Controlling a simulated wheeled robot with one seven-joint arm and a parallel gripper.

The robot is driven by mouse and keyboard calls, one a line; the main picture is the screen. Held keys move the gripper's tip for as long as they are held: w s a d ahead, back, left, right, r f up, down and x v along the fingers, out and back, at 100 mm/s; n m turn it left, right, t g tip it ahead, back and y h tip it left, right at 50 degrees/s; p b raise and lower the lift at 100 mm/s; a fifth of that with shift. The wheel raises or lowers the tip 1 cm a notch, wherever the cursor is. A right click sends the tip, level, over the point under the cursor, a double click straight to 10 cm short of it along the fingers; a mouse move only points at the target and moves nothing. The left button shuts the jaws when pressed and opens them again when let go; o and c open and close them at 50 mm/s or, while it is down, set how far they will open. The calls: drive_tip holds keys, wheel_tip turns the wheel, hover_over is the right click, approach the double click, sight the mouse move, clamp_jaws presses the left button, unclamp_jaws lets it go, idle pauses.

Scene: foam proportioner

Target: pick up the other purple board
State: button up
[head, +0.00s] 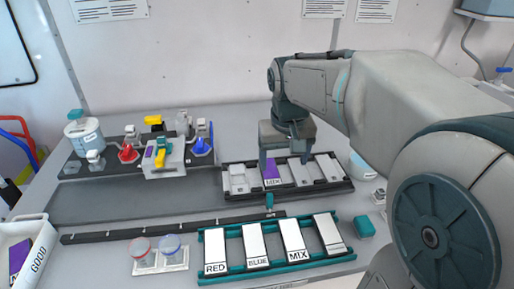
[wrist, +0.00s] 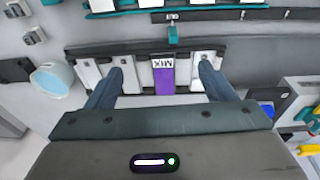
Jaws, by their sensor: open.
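A purple board (head: 271,173) with a white MIX label stands in a slot of the dark rack (head: 235,194). In the wrist view this purple board (wrist: 164,80) lies between my spread fingers, with a gap on each side. My gripper (head: 285,162) is open and empty, pointing down over the rack. Its fingers (wrist: 161,72) show over the pale slots on either side of the board; whether they touch the rack I cannot tell. Another purple board (head: 18,254) lies in the white bin marked GOOD (head: 42,245) at the left edge.
A teal rack (head: 280,266) with white RED, BLUE and MIX panels stands in front. A dark rail (head: 150,229) crosses the table. Two cups (head: 155,252) stand front left. The grey strip at left (head: 130,200) is clear.

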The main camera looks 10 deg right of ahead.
drive_tip(key=w+f+g+b, duration=0.1)
drive_tip(key=w+f+g, duration=0.15)
drive_tip(key=w, duration=1.35)
hover_over(270, 170)
drive_tip(key=shift+t, duration=0.35)
drive_tip(key=f, duration=0.8)
drive_tip(key=shift+w+a+f, duration=0.2)
drive_tip(key=shift+a+f, duration=0.1)
drive_tip(key=shift+f, duration=0.1)
drive_tip(key=f, duration=0.2)
drive_tip(key=f+p, duration=0.1)
drive_tip(key=f, duration=0.2)
drive_tip(key=shift+s+d+f, duration=0.2)
drive_tip(key=shift+s+f, duration=0.05)
drive_tip(key=shift+f, duration=0.05)
drive_tip(key=c, duration=1.1)
